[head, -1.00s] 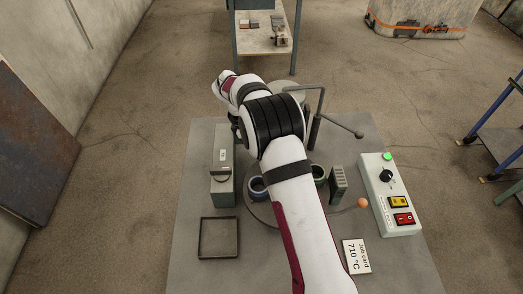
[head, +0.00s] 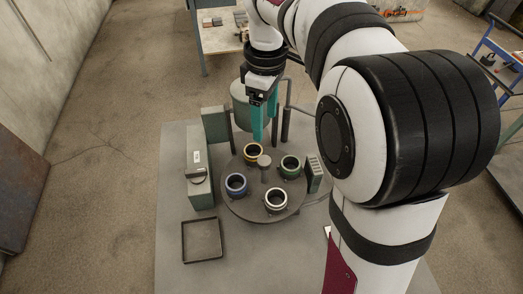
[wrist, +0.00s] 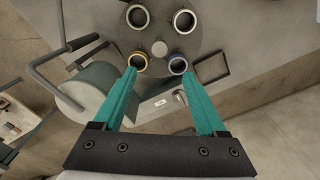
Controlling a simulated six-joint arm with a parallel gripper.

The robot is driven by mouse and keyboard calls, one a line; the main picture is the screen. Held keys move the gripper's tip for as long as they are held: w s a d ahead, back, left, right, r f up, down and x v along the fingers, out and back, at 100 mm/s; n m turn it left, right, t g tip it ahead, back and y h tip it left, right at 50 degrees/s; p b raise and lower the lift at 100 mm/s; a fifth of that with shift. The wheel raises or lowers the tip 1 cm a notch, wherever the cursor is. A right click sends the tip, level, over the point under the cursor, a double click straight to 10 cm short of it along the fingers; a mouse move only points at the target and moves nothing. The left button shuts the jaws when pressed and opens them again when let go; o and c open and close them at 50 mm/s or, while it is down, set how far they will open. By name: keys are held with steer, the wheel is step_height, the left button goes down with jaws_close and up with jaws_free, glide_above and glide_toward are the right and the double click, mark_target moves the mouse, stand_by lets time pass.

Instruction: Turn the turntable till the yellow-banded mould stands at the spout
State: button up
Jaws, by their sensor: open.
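The round turntable (head: 238,208) lies flat on the grey table and carries several moulds around a central hub (head: 265,174). The yellow-banded mould (head: 253,153) stands at its far side, nearest the grey-green vessel (head: 242,116). The green-banded mould (head: 290,166) is at the right, the blue-banded one (head: 235,185) at the left, the white-banded one (head: 276,200) in front. My gripper (head: 265,138) is open and empty, above the far side of the turntable. In the wrist view, the yellow-banded mould (wrist: 138,62) shows near one fingertip. I cannot make out the spout clearly.
A grey box (head: 199,180) with a lever stands left of the turntable, with an empty square tray (head: 184,242) in front. A ribbed block (head: 314,175) stands close at the right. A bent bar (wrist: 60,42) rises beside the vessel. My arm hides the table's right side.

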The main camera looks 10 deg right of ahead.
mark_target(264, 160)
step_height(264, 160, down, 14)
steer(key=shift+r, duration=0.2)
jaws_close()
stand_by(1.3)
